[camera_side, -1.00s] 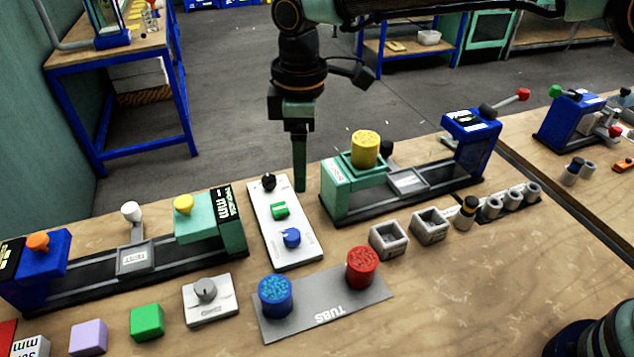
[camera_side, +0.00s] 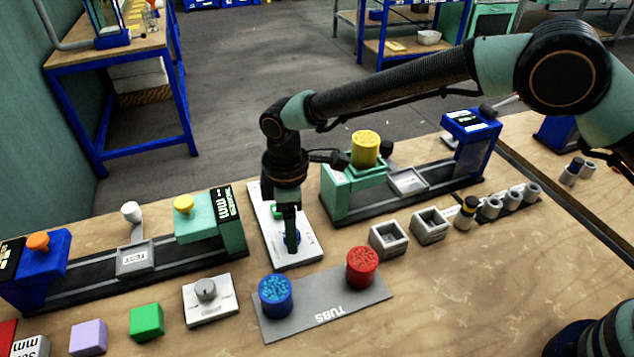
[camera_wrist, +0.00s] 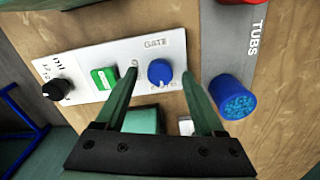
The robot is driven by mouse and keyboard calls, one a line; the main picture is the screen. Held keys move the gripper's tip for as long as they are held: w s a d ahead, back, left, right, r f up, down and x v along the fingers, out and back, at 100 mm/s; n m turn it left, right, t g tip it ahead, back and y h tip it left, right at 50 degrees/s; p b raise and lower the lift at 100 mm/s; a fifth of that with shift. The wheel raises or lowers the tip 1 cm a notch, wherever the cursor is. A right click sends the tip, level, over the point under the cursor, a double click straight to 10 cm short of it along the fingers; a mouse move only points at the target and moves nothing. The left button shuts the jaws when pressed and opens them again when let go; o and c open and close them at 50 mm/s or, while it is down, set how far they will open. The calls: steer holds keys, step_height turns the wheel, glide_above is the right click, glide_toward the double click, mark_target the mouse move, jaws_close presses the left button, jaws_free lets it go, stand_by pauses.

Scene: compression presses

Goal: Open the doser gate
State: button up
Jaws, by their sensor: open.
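The blue gate knob (camera_wrist: 160,72) sits on a white panel (camera_wrist: 85,60) under the printed word GATE in the wrist view. My gripper (camera_wrist: 160,76) is open, with one fingertip on each side of the knob. No clear contact shows. In the side view my gripper (camera_side: 290,243) points down over the near end of the panel (camera_side: 306,250) and partly hides the blue knob. A green switch (camera_wrist: 104,78) and a black knob (camera_wrist: 57,89) sit further along the same panel. The gate itself cannot be made out.
A teal press (camera_side: 342,194) with a yellow tub (camera_side: 365,148) stands right of the panel. Another press (camera_side: 210,220) is on the left. A blue tub (camera_side: 275,296) and a red tub (camera_side: 362,266) stand on the grey TUBS mat (camera_side: 335,305) close in front.

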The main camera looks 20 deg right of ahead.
steer(key=shift+f, duration=0.4)
steer(key=shift+c, duration=0.3)
jaws_close()
